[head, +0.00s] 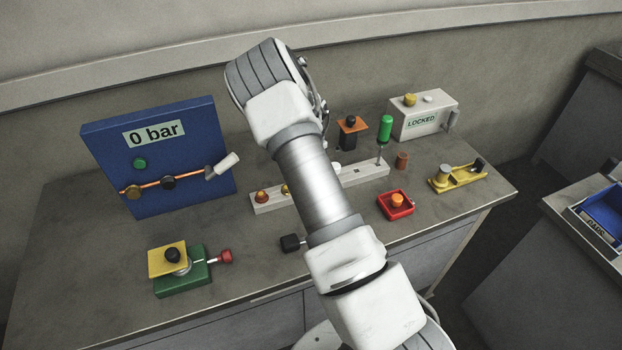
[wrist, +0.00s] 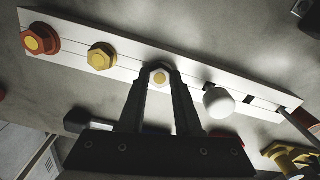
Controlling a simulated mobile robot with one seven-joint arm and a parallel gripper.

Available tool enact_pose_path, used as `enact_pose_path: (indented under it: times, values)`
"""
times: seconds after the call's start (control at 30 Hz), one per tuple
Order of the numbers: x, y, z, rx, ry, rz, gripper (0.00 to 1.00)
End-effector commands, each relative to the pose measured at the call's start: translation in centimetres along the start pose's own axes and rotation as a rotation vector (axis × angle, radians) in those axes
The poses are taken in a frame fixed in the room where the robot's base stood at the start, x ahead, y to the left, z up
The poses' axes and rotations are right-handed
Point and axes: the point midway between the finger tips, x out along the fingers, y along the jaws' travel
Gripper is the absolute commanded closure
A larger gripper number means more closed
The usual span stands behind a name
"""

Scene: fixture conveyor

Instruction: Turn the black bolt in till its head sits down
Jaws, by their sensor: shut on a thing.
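A long pale bar (wrist: 75,36) carries a row of bolts in the wrist view; it also shows in the head view (head: 372,171), partly behind my arm. A red bolt (wrist: 40,39) and a yellow bolt (wrist: 102,56) sit to the left. In the head view my arm hides the gripper.
A white ball-shaped knob (wrist: 218,101) is close right of the fingers. A green-handled screwdriver (head: 385,128) stands at the bar's right end. A blue panel (head: 110,172) stands left, a white LOCKED box (head: 440,107) back right, a red fixture (head: 398,212) in front of the bar.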

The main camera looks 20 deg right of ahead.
Motion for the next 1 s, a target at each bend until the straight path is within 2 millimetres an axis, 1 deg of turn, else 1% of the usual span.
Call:
enact_pose_path:
  times: [0.03, 0.2, 0.33, 0.47, 0.8, 0.87, 1.0]
  values:
    - [-0.3, -0.04, 0.05, 0.062, 0.0, -0.003, 1.0]
    - [-0.27, -0.07, 0.07, 0.288, -0.002, -0.003, 1.0]
    - [-0.18, -0.09, 0.08, 0.435, -0.002, -0.003, 1.0]
    - [-0.07, -0.06, 0.12, 0.509, -0.003, -0.002, 1.0]
    - [-0.04, -0.06, 0.11, 0.533, -0.003, -0.001, 1.0]
    - [-0.1, -0.07, 0.08, 0.574, -0.002, -0.002, 1.0]
    - [-0.17, -0.1, 0.04, 0.744, -0.001, -0.003, 1.0]
